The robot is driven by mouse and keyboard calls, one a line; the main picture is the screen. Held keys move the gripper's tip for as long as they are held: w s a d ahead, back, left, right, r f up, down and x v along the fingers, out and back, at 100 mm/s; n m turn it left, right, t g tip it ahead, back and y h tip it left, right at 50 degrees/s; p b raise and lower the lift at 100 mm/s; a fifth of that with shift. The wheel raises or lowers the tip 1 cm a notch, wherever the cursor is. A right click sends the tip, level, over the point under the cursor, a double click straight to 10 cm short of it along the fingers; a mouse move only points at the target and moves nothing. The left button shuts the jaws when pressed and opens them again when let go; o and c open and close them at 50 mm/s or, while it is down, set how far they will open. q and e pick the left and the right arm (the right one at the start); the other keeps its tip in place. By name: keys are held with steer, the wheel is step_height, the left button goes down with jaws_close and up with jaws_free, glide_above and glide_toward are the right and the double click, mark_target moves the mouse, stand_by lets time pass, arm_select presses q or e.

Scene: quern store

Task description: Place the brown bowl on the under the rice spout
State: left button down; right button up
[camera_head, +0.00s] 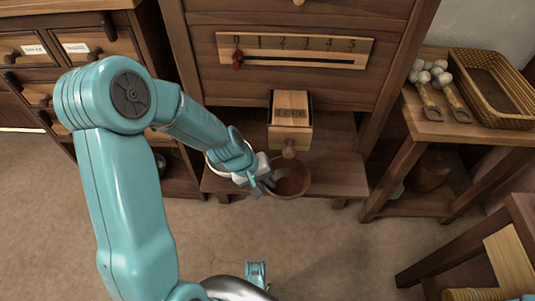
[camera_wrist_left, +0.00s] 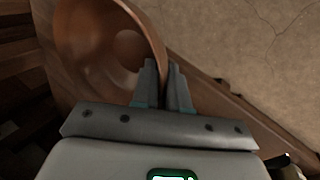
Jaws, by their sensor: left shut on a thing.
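The brown bowl (camera_head: 291,180) is at the ledge of the wooden cabinet, below the rice spout (camera_head: 291,108), a wooden box with a round knob under it. The bowl looks empty and roughly upright. My left gripper (camera_head: 264,186) reaches in from the left and is shut on the bowl's left rim. In the left wrist view, the fingers (camera_wrist_left: 165,88) straddle the wall of the bowl (camera_wrist_left: 100,45). Whether the bowl's base rests on the ledge cannot be told. My right gripper is not seen.
The ledge (camera_head: 340,174) has bare room right of the bowl. A slider scale (camera_head: 295,49) is above the spout.

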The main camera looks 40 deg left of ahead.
arm_select(q)
steer(key=w+a, duration=0.1)
steer(key=w, duration=0.1)
steer(key=w+a+p, duration=0.1)
steer(key=w, duration=0.1)
steer(key=w+a+p, duration=0.1)
steer(key=w, duration=0.1)
steer(key=shift+a+r, duration=0.1)
steer(key=shift+a, duration=0.3)
steer(key=shift+f, duration=0.2)
steer(key=shift+f, duration=0.1)
steer(key=shift+f, duration=0.15)
steer(key=c, duration=1.4)
jaws_free()
